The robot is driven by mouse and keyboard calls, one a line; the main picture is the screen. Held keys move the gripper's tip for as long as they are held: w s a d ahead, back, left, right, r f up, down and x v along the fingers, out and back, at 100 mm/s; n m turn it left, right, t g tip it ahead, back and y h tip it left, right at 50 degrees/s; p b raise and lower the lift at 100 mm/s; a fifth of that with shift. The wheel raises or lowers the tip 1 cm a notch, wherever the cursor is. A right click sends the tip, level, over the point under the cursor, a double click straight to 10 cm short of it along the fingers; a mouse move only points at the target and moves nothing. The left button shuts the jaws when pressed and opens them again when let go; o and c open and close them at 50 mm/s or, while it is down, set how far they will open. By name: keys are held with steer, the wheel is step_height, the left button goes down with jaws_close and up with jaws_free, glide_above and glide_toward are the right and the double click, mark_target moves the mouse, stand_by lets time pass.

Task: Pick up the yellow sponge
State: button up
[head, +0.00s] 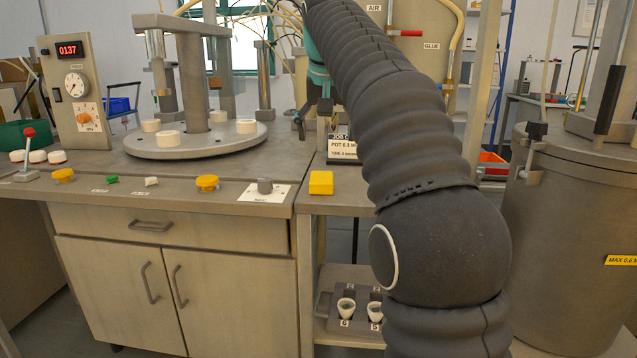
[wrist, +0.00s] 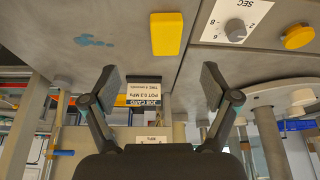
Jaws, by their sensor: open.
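The yellow sponge (head: 321,183) is a small block lying near the front edge of the grey side bench, just right of the control panel. In the wrist view the sponge (wrist: 167,34) is at the top middle, beyond my fingertips and apart from them. My gripper (wrist: 159,82) is open, with its two dark fingers spread wide and nothing between them. In the head view my gripper (head: 300,122) shows only in part behind the sponge, and my sleeved arm hides the rest.
A job card (head: 343,148) stands on the bench behind the sponge. A grey knob (head: 265,186) and a yellow button (head: 207,184) sit on the panel to its left. A round plate (head: 195,144) with white pucks is farther back. A large grey pot (head: 560,240) stands right.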

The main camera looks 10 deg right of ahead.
steer(key=w, duration=0.1)
glide_above(322, 178)
steer(key=s, duration=0.2)
steer(key=f, duration=0.7)
steer(key=shift+s+f, duration=0.1)
steer(key=shift+s, duration=0.1)
steer(key=shift+w+a+x, duration=0.1)
steer(key=shift+w+x, duration=0.05)
steer(key=shift+x, duration=1.3)
steer(key=shift+w+a+x, duration=0.15)
steer(key=shift+x, duration=1.25)
steer(key=c, duration=1)
